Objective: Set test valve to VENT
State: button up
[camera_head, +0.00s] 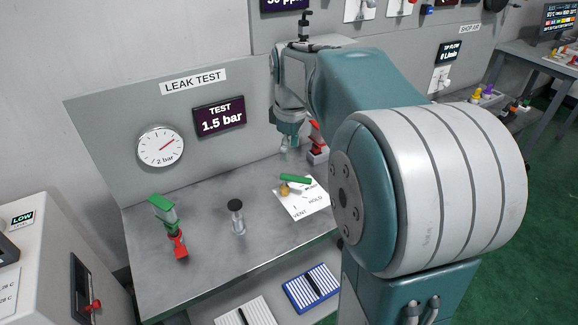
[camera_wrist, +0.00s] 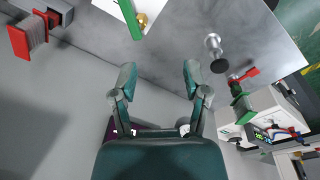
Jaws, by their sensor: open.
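The test valve (camera_head: 293,182) has a green lever handle on a brass body, and sits on a white label plate (camera_head: 308,207) marked VENT and HOLD, with a further word partly covered. The lever lies across the plate's upper part, away from the VENT word at its lower left. In the wrist view the green lever (camera_wrist: 131,20) shows at the top edge, cut off by the frame. My gripper (camera_head: 289,150) hangs above the back of the bench, behind the valve and apart from it. In the wrist view my gripper (camera_wrist: 158,80) is open with nothing between its fingers.
A red-handled device (camera_head: 317,140) stands right behind the valve, close to my gripper. A black-topped post (camera_head: 237,217) and a green-and-red clamp (camera_head: 168,228) stand left on the bench (camera_head: 205,265). The back panel carries a gauge (camera_head: 161,146) and a display (camera_head: 219,119) reading 1.5 bar.

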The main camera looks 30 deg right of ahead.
jog(key=n+g, duration=0.1)
jog(key=n, duration=0.1)
send_over(301, 178)
notch_tip(301, 178, down, 3)
notch_tip(301, 178, down, 11)
grip_shut()
